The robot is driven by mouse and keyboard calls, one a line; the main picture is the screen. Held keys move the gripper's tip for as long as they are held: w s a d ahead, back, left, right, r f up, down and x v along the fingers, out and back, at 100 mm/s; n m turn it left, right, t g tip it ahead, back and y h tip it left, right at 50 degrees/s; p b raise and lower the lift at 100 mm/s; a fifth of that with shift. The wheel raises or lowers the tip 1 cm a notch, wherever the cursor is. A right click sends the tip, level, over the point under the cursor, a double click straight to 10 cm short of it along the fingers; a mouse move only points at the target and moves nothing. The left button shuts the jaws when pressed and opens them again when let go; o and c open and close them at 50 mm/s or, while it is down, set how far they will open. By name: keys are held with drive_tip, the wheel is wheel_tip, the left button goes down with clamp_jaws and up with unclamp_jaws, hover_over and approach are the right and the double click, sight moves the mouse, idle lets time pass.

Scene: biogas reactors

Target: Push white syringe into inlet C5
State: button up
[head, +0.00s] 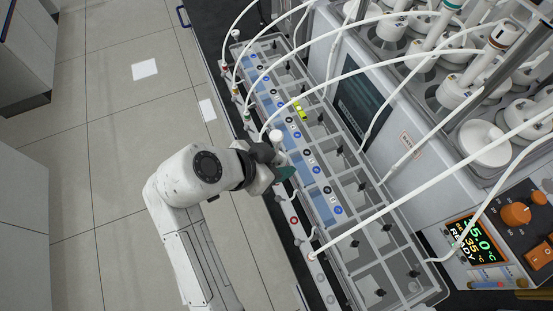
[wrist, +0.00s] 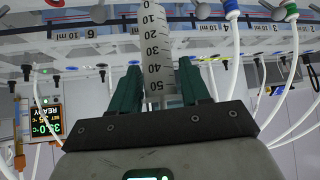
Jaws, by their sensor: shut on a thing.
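My gripper (wrist: 152,80) is shut on the white syringe (wrist: 157,45), which stands between its two green fingers with its scale from 0 to 50 showing. The syringe's tip is cut off by the top edge of the wrist view, so I cannot tell whether it touches an inlet. In the head view my gripper (head: 285,174) is at the left edge of the rack, mostly hidden by my own wrist. The inlet strip (head: 303,238) runs along that edge, with a red-ringed inlet (head: 293,220) just below the gripper. I cannot read the label C5.
The clear rack (head: 345,200) has blue-marked compartments and a yellow-green item (head: 299,109). Several white tubes (head: 395,67) arch over it to the reactor unit. A control panel (head: 480,243) stands at lower right. Open floor (head: 115,130) lies to the left.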

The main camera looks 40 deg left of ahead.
drive_tip(key=shift+f+b, duration=0.35)
drive_tip(key=shift+f, duration=0.15)
idle(0.4)
drive_tip(key=o, duration=1.1)
drive_tip(key=shift+c, duration=0.2)
drive_tip(key=shift+s, duration=0.1)
drive_tip(key=b+v, duration=0.2)
drive_tip(key=v, duration=0.8)
drive_tip(key=shift+s+r, duration=0.15)
drive_tip(key=shift+r, duration=0.2)
drive_tip(key=shift+s+a, duration=0.1)
